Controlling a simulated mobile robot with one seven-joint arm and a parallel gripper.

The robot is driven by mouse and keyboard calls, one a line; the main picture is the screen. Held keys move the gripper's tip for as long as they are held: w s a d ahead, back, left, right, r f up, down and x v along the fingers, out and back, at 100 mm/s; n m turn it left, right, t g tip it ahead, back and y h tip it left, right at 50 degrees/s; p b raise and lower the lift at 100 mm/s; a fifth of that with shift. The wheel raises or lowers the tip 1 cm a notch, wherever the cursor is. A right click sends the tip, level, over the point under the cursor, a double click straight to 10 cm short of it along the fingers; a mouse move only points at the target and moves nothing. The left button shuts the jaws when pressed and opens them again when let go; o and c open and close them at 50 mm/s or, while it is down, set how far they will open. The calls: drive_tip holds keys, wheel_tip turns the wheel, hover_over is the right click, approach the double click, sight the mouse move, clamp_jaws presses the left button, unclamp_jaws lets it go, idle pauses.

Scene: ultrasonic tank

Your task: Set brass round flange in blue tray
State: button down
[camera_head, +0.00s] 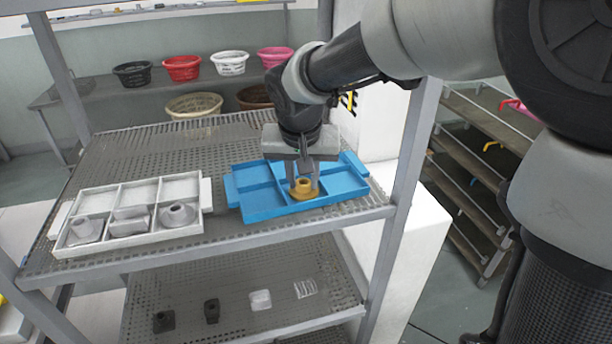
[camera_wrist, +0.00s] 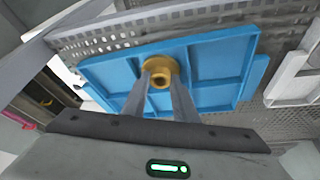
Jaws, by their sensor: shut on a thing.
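The brass round flange (camera_head: 304,187) is at the front middle compartment of the blue tray (camera_head: 264,214) in the head view. My gripper (camera_head: 304,176) is above the tray, pointing down, with its fingers shut on the flange. In the wrist view the flange (camera_wrist: 160,76) sits between the fingertips of my gripper (camera_wrist: 161,84), with the blue tray (camera_wrist: 215,62) behind it. I cannot tell whether the flange touches the tray floor. The tray's other compartments that show look empty.
A white divided tray (camera_head: 153,187) with several grey parts stands to the left on the same perforated shelf (camera_head: 230,146). A shelf post (camera_head: 408,150) rises at the right. A lower shelf (camera_head: 285,262) holds several small parts. Coloured baskets (camera_head: 182,68) stand behind.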

drive_tip(key=shift+s+a+r, duration=0.1)
drive_tip(key=shift+r, duration=0.1)
drive_tip(key=shift+f, duration=0.2)
drive_tip(key=c, duration=1.4)
unclamp_jaws()
drive_tip(key=shift+c, duration=0.2)
drive_tip(key=shift+r, duration=0.4)
drive_tip(key=v, duration=1.1)
drive_tip(key=shift+s+r+p, duration=0.2)
drive_tip(key=shift+s+p, duration=0.05)
drive_tip(key=shift+p, duration=0.2)
